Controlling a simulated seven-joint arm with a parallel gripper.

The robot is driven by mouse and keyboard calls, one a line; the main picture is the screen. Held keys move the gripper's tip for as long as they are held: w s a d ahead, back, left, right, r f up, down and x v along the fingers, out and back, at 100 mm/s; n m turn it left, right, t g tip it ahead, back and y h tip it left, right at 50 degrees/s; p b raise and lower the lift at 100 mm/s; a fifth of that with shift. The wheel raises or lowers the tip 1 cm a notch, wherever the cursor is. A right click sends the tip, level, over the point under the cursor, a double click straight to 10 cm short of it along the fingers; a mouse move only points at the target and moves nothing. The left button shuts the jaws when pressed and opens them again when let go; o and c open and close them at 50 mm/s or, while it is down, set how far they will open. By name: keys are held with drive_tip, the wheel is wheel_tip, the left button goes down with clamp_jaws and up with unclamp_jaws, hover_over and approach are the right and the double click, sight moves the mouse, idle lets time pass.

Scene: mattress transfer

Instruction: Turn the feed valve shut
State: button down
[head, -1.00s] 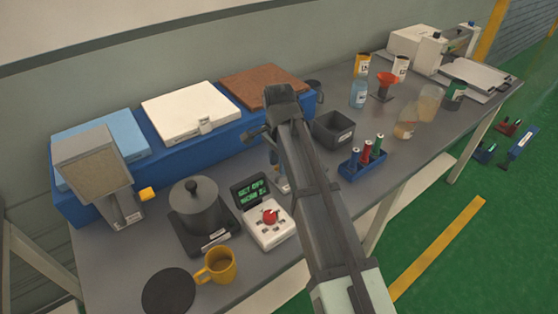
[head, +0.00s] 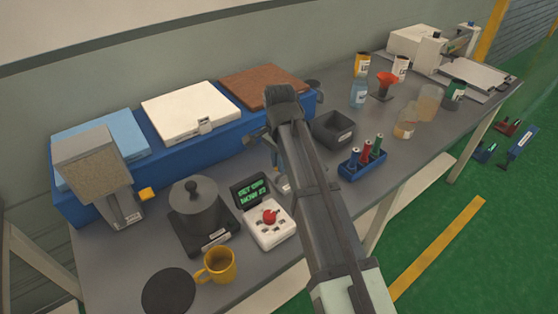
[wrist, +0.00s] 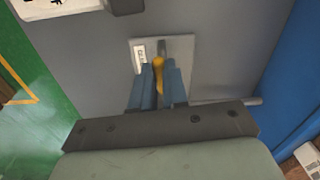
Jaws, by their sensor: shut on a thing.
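The feed valve shows in the wrist view as a yellow handle (wrist: 158,63) over a small grey plate (wrist: 183,48) with a white label. A grey pipe (wrist: 228,101) runs from it to the right, and the visible handle looks roughly crosswise to this pipe. My gripper (wrist: 159,70) is shut on the yellow handle, with one blue-grey finger on each side. The valve body under the fingers is hidden. In the head view my arm covers most of the gripper and the valve.
A white control box with a red knob (head: 270,216) stands left of my arm. A dark open bin (head: 333,131) and a blue rack (head: 362,164) stand to the right. A long blue block (head: 185,160) carrying several pads lies along the wall behind. The bench front right is clear.

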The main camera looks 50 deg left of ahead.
drive_tip(key=n, duration=0.2)
drive_tip(key=d+n, duration=0.1)
drive_tip(key=n, duration=0.1)
drive_tip(key=shift+w, duration=0.15)
drive_tip(key=n, duration=0.3)
drive_tip(key=d+n, duration=0.1)
drive_tip(key=shift+w+n, duration=0.35)
drive_tip(key=shift+n, duration=0.05)
drive_tip(key=n, duration=0.2)
drive_tip(key=w+n, duration=0.1)
drive_tip(key=n, duration=0.1)
drive_tip(key=shift+d, duration=0.15)
drive_tip(key=shift+w+d+n, duration=0.1)
drive_tip(key=shift+w+n, duration=0.1)
drive_tip(key=shift+n, duration=0.8)
drive_tip(key=shift+w+n, duration=0.15)
drive_tip(key=shift+n, duration=0.85)
drive_tip(key=c, duration=1.1)
unclamp_jaws()
drive_tip(key=shift+c, duration=0.2)
